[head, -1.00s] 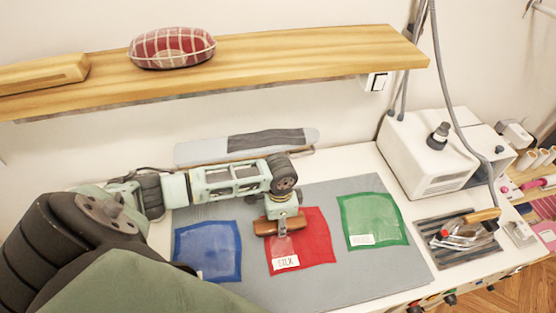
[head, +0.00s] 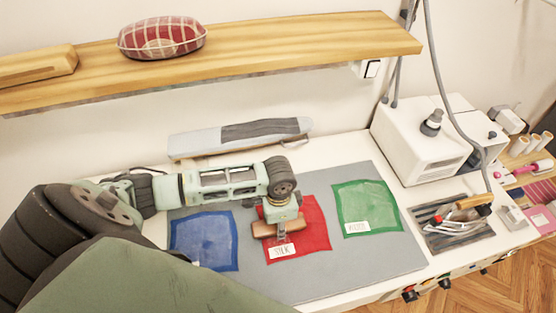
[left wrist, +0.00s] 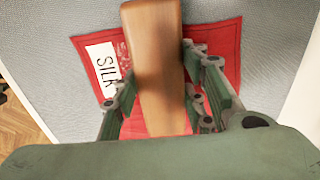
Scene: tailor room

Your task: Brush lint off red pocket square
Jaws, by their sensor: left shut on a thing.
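The red pocket square (head: 313,234) lies flat on the grey mat, between a blue cloth (head: 204,240) and a green cloth (head: 366,207). It carries a white label reading SILK (head: 282,251). In the left wrist view the red cloth (left wrist: 222,48) spreads on both sides of the brush, with small pale specks beside the label. My left gripper (head: 280,228) is shut on a brown wooden brush (head: 277,230), held over the red cloth. The brush (left wrist: 157,70) also shows between the fingers in the left wrist view. Its underside is hidden, so I cannot tell whether it touches the cloth. My right gripper is out of view.
The grey mat (head: 300,286) covers the table's middle. A small ironing board (head: 240,137) lies behind my left arm. A white machine (head: 420,145) and a tool tray (head: 455,238) stand to the right. A wooden shelf (head: 300,45) holds a plaid cushion (head: 162,38).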

